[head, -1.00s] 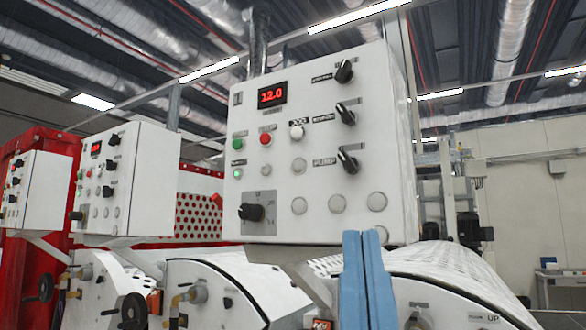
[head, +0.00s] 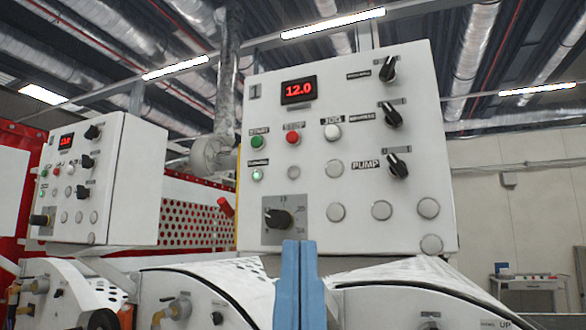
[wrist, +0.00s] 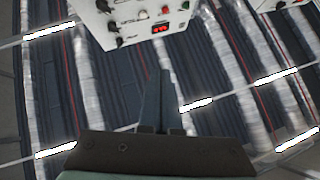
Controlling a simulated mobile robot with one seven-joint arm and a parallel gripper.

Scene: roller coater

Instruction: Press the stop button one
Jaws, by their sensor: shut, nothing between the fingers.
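The near white control panel (head: 350,110) carries a plate that looks like a "1" and a lit red display reading 12.0. The red button (head: 292,139) under the STOP label sits between the green START button (head: 257,141) and the white JOG button (head: 332,132). My gripper (head: 299,243) is shut, its blue fingers together and pointing up, below the red button at the panel's lower edge in the picture. In the wrist view the panel appears upside down at the top, with the red button (wrist: 165,10) near the edge; my gripper (wrist: 164,72) points toward it, apart.
Black knobs (head: 398,166) stick out on the panel's right side, and a black selector (head: 278,219) at lower left. A second, similar panel (head: 135,180) stands at left. White curved machine covers (head: 400,275) lie below the near panel.

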